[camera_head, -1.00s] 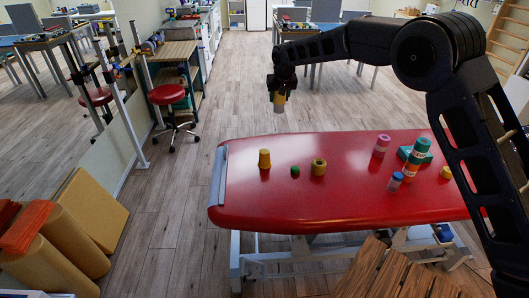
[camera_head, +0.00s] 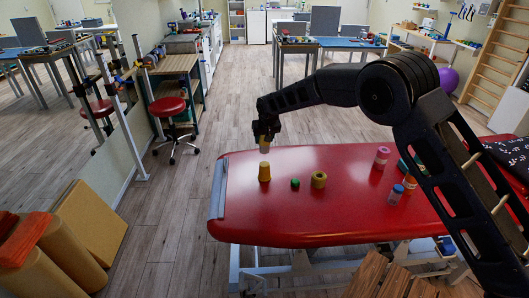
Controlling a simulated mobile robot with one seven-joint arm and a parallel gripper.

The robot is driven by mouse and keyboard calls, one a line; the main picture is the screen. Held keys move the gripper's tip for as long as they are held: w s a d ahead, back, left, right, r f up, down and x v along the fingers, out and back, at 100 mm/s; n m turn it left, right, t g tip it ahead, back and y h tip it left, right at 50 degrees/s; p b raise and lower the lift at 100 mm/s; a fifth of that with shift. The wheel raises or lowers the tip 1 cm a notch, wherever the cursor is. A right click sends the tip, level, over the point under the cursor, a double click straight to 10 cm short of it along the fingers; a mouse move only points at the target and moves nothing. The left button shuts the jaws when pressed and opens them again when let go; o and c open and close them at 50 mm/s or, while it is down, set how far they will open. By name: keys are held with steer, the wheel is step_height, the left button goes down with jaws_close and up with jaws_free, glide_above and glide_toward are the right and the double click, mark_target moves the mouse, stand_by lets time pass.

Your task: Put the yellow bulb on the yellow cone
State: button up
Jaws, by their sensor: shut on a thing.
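The yellow cone (camera_head: 264,173) stands upright on the red treatment table near its left end. My gripper (camera_head: 265,141) is shut on the yellow bulb (camera_head: 264,149), a small pale yellow thing showing below the fingers. The bulb is above the cone in the picture; a narrow gap seems to show between them, though the exact depth is hard to tell. The fingers partly hide the bulb's upper part.
On the red table (camera_head: 290,225) stand a small green piece (camera_head: 295,183), a yellow ring-shaped roll (camera_head: 318,180), a pink cylinder (camera_head: 382,157) and a blue-topped cylinder (camera_head: 396,193). My arm hides part of the table's right side. The table's front left is clear.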

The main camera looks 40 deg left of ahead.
mark_target(265, 151)
steer(key=shift+f, duration=3.45)
steer(key=shift+f, duration=0.1)
steer(key=o, duration=1.1)
steer(key=v, duration=1.2)
steer(key=shift+d, duration=0.1)
